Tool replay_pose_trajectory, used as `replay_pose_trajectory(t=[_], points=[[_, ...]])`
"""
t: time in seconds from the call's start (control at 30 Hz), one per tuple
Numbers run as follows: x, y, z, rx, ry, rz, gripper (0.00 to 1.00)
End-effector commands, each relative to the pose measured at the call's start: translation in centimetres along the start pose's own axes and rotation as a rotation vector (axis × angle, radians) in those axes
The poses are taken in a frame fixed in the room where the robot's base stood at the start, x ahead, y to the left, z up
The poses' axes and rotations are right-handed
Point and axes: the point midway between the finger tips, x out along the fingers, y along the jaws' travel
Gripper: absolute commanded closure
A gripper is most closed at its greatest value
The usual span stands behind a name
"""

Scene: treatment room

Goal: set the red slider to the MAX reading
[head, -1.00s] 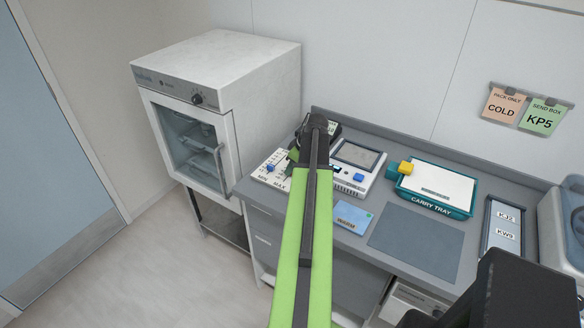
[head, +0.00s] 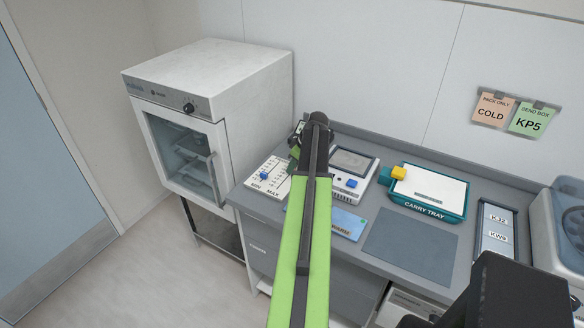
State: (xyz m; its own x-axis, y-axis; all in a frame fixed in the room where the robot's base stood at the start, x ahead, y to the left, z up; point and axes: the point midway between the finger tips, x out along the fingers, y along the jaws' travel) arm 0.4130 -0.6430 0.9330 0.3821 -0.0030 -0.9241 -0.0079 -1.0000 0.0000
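The white slider panel (head: 279,168) lies at the left end of the counter, with MIN and MAX printed along its front edge. A blue slider knob (head: 263,176) shows on its left part. I cannot make out a red slider; my arm covers the right side of the panel. My gripper (head: 296,146) is at the panel's back right, dark and mostly hidden behind my arm. I cannot see whether its fingers are open or touch anything.
A white device (head: 368,163) with a screen and blue button stands just right of my arm. A blue card (head: 348,222), a teal carry tray (head: 456,205) with a yellow block (head: 398,172), and a grey mat (head: 410,245) follow. A white cabinet (head: 215,75) stands left.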

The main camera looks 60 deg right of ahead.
Motion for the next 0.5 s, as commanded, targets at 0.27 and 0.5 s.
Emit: replay_pose_trajectory(t=[0.27, 0.5], points=[[0.01, -0.02, -0.01, 0.000, 0.000, 0.000, 0.60], [-0.31, -0.03, -0.07, 0.000, 0.001, 0.000, 0.60]])
